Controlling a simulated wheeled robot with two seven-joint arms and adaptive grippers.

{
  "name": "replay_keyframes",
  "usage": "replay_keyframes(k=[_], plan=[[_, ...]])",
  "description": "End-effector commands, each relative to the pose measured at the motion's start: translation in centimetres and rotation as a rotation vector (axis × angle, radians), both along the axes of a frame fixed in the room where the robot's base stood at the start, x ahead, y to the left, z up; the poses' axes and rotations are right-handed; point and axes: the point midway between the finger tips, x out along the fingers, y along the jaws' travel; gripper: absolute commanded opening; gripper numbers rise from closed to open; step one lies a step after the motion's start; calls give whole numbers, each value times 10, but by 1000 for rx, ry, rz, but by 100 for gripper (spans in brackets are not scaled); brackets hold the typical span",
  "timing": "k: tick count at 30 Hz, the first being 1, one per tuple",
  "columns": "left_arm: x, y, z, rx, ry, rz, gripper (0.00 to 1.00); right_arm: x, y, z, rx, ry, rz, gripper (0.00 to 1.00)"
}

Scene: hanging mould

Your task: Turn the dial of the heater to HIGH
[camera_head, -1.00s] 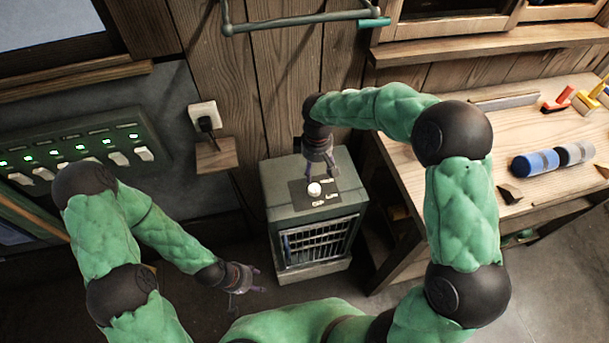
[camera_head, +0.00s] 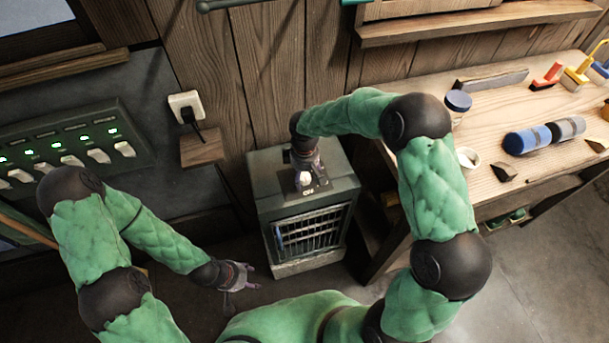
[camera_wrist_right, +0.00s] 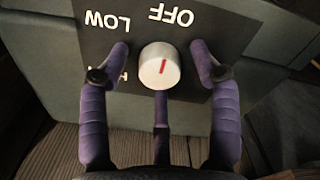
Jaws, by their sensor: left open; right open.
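The heater (camera_head: 307,205) is a grey-green box with a barred front, standing on the floor. Its white dial (camera_wrist_right: 160,66) has a short red line lying roughly along the direction of the OFF label (camera_wrist_right: 171,14). The LOW label (camera_wrist_right: 107,22) also shows upside down; a third label, mostly hidden behind a finger, shows an H. My right gripper (camera_wrist_right: 158,62) is open, with purple fingers on both sides of the dial and visible gaps to it. In the head view the right gripper (camera_head: 305,172) is over the heater top. My left gripper (camera_head: 240,276) is open and empty, low beside the heater.
A wooden workbench (camera_head: 510,215) with blue and grey cylinders (camera_head: 527,140) stands right of the heater. A switch panel (camera_head: 70,150) is at the left.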

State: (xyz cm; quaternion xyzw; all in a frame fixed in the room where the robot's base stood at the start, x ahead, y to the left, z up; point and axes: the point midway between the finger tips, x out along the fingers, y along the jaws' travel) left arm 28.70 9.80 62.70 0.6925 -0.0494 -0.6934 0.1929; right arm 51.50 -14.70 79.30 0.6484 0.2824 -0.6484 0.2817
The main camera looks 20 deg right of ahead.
Motion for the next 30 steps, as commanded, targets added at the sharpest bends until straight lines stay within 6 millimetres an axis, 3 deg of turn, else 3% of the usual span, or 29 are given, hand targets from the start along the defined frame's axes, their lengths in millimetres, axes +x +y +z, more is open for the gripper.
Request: replay_keyframes(k=[6,12,22,30], plan=[[0,0,0,0,0,0,56,0,0,0,0,0,0,60],[0,0,0,0,0,0,56,0,0,0,0,0,0,7],[0,0,4,0,0,0,56,0,0,1,1,1,25,7],[0,0,20,0,0,0,56,0,0,2,-1,2,167,7]])
